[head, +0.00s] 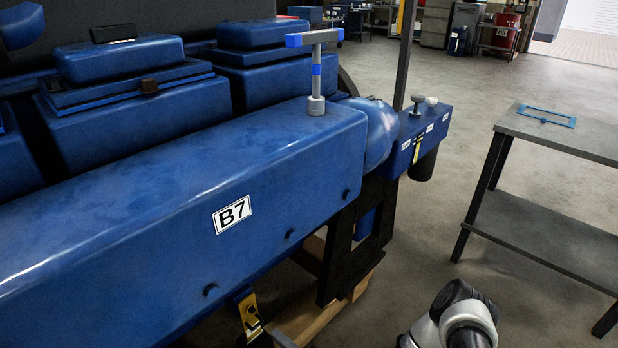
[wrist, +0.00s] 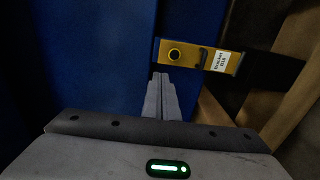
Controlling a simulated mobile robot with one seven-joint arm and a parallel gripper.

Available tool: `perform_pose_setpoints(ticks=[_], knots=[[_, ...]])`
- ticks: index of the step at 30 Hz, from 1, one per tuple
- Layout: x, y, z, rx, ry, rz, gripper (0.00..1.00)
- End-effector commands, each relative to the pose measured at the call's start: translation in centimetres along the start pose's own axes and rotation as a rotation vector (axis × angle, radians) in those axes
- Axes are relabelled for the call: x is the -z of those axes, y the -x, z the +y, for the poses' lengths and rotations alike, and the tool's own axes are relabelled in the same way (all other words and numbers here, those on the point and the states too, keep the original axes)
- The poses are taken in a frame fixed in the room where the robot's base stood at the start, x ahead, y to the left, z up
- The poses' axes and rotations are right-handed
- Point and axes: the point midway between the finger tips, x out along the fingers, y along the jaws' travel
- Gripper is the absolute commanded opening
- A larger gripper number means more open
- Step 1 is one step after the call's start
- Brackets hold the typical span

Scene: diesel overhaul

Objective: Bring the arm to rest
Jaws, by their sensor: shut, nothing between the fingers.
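My gripper (wrist: 160,82) shows in the wrist view with its fingers together and nothing between them. Its fingertips point at a blue surface (wrist: 110,60), just below a yellow bracket (wrist: 190,55) with a black round hole and a white label. I cannot tell whether the fingertips touch anything. In the head view part of my arm (head: 462,315) shows at the bottom right, and my gripper is not visible there. A yellow bracket (head: 250,312) hangs under the blue engine housing (head: 180,190) marked B7.
A grey T-shaped handle (head: 316,70) with blue ends stands on the housing. A black support (head: 350,240) and wooden beams (head: 318,318) are below it. A metal table (head: 590,145) with a blue frame (head: 545,115) stands at the right. Open floor (head: 420,230) lies between.

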Motion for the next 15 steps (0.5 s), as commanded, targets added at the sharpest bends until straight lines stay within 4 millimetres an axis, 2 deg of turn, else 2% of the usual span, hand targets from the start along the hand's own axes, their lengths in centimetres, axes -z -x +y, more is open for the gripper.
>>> perform_pose_setpoints(ticks=[2, 5, 10, 15], knots=[[-0.4, -0.2, 1.0, -0.011, 0.041, 0.026, 0.0], [-1.1, -0.6, 3.9, -0.042, 0.163, 0.109, 0.0], [-1.3, -0.6, 11.7, -0.128, 0.524, 0.357, 0.0], [-0.4, 1.3, 18.6, -0.211, 0.912, 0.618, 0.0]])
